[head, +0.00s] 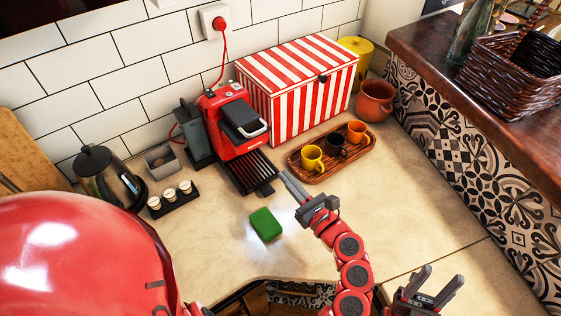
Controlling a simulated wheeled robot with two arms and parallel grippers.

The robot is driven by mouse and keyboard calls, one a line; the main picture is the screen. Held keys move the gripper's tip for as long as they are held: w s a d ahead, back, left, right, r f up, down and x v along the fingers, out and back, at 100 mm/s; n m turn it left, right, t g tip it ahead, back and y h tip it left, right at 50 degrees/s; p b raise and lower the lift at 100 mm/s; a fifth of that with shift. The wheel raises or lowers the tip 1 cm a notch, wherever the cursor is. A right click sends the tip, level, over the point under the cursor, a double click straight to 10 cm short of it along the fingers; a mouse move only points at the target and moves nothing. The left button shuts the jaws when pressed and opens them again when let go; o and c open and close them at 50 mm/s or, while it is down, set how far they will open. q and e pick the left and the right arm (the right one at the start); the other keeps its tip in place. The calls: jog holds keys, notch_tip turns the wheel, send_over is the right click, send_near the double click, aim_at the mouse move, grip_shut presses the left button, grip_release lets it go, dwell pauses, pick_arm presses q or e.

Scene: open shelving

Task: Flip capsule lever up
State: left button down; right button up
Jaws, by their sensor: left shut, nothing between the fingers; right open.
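The red capsule machine (222,118) stands on the counter against the tiled wall. Its lever (256,130), a pale metal loop on the dark top part, lies low at the front of the machine. My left gripper (286,177) is shut and empty. In the picture its tips are below and to the right of the lever, beside the black drip tray (246,170) and apart from the lever. My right gripper (443,283) is open and empty at the lower right, far from the machine.
A wooden tray (359,158) with several cups is close right of my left gripper. A striped box (297,86) stands behind it. A green sponge (266,224) lies in front. A kettle (103,176) and a small capsule holder (173,200) are at left. The front counter is mostly clear.

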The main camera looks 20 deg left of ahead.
pick_arm(q)
jog(key=p+x, duration=0.1)
jog(key=x, duration=0.2)
jog(key=p+x, duration=0.2)
jog(key=x, duration=0.1)
jog(key=p+x, duration=0.1)
jog(key=x, duration=0.2)
jog(key=shift+s+r+p, duration=0.1)
jog(key=shift+r+p, duration=0.2)
jog(key=shift+r, duration=0.05)
jog(key=r+p, duration=0.3)
jog(key=shift+a+r, duration=0.15)
jog(key=shift+a, duration=0.15)
jog(key=shift+w, duration=0.25)
